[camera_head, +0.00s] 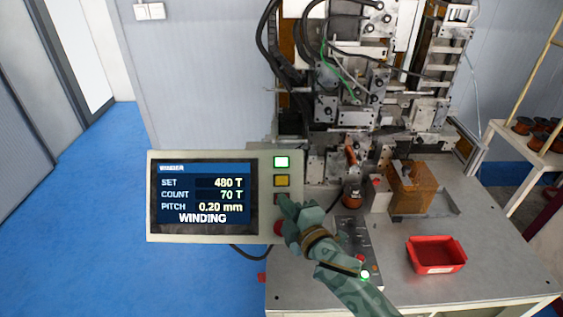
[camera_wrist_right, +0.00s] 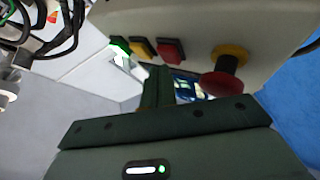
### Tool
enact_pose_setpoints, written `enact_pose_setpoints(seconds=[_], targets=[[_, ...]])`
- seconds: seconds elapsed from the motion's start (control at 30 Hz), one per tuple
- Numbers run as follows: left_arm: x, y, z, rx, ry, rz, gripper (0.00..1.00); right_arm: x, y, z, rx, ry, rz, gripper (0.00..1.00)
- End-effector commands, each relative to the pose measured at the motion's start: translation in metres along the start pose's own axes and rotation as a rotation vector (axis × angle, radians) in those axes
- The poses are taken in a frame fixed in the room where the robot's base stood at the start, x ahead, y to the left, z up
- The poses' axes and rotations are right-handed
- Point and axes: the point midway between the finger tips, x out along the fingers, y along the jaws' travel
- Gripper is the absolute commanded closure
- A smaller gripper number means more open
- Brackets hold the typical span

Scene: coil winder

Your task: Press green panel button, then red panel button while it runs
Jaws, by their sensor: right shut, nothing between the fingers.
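The control panel (camera_head: 226,154) stands at the centre left. Its screen (camera_head: 203,194) reads WINDING, SET 480 T, COUNT 70 T, PITCH 0.20 mm. The green button (camera_head: 282,162) is brightly lit at the panel's right side, with a yellow button (camera_head: 282,181) below it. The red button (camera_wrist_right: 170,50) shows in the right wrist view; in the head view my gripper mostly covers it. My right gripper (camera_head: 284,202) is shut and empty, its fingertips right by the red button. I cannot tell whether they touch it. My left gripper is not in view.
A red mushroom knob on a yellow collar (camera_wrist_right: 222,84) sits close beside the gripper. The winding machine (camera_head: 350,90) stands behind. A red bin (camera_head: 436,255) and a brown block (camera_head: 411,187) are on the grey table (camera_head: 500,262). Blue floor lies open at left.

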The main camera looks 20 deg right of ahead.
Motion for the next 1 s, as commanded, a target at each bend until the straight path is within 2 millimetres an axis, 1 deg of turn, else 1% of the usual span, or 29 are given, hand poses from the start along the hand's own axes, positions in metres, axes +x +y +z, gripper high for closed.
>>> enact_pose_setpoints(seconds=[1.0], targets=[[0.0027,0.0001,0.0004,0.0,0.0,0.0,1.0,0.0064,-0.0043,0.0046,0.0,0.0,0.001,1.0]])
